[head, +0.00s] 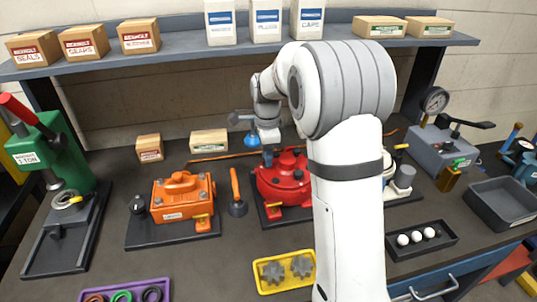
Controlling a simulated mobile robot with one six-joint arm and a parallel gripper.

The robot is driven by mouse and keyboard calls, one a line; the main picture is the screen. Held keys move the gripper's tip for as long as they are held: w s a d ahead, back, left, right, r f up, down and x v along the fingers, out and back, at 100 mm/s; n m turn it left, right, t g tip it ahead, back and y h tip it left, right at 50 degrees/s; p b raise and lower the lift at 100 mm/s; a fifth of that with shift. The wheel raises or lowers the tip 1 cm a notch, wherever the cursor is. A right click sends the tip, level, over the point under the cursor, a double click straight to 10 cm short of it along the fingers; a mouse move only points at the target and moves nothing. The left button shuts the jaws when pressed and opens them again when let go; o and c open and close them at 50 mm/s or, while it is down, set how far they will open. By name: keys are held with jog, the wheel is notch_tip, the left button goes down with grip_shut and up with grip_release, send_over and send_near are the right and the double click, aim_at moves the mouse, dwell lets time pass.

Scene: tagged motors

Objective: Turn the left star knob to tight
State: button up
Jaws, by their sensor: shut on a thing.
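A red motor (284,180) sits on a dark base plate in the middle of the bench, partly hidden behind my arm. My gripper (268,146) points down at its upper left side, small and far off in the head view. The jaws are shut on a small dark part there, which looks like the left star knob (267,158). The knob is mostly hidden, so its star shape and how far it is turned cannot be made out.
A yellow tray (259,288) with two grey star-shaped pieces lies in front. A black tray (422,250) with white balls lies at right. A shelf (190,50) with boxes runs behind.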

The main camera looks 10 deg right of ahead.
jog(key=shift+w+r, duration=0.15)
jog(key=shift+r, duration=0.15)
jog(key=o, duration=0.6)
jog(key=shift+o, duration=0.5)
jog(key=shift+f, duration=0.1)
notch_tip(320, 180, up, 8)
jog(key=shift+b, duration=0.3)
jog(key=shift+f, duration=0.1)
